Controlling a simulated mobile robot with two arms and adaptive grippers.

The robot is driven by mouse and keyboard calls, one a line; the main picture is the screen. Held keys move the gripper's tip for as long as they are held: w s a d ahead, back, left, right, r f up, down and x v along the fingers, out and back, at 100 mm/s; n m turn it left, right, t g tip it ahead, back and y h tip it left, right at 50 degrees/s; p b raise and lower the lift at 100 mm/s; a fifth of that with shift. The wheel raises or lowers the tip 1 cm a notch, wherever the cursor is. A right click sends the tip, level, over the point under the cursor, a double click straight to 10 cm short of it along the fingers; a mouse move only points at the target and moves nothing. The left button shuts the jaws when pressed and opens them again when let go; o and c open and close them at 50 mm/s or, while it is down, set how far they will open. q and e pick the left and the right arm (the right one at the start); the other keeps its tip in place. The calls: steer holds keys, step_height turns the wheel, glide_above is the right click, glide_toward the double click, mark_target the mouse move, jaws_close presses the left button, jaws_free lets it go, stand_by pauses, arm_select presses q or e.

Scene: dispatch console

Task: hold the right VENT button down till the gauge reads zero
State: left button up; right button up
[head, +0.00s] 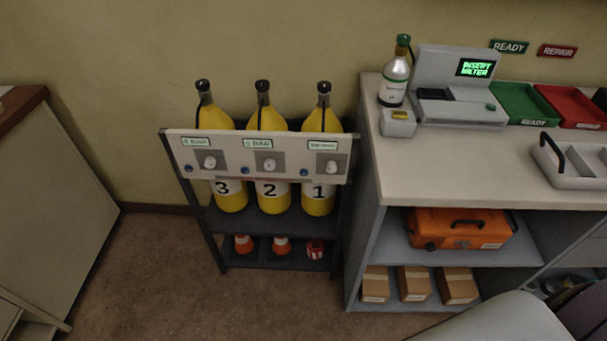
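A rack panel (225,147) runs across three yellow cylinders numbered 3 (230,198), 2 (273,198) and 1 (317,200). Three small green-lettered displays sit on the panel: left (195,142), middle (257,143) and right (323,146). The middle one seems to read 0 BAR; the left and right ones are too small to read surely. Under them are white round knobs on grey plates and small blue buttons at left (188,168), middle (246,170) and right (304,172). No VENT lettering is legible. Neither of my grippers is in view, and nothing touches the panel.
A counter (430,165) stands close to the rack's right, carrying a bottle (395,82), a machine showing INSERT METER (460,85), a green tray (525,104) and a red tray (572,106). An orange case (460,229) lies below. Floor (165,270) before the rack is clear.

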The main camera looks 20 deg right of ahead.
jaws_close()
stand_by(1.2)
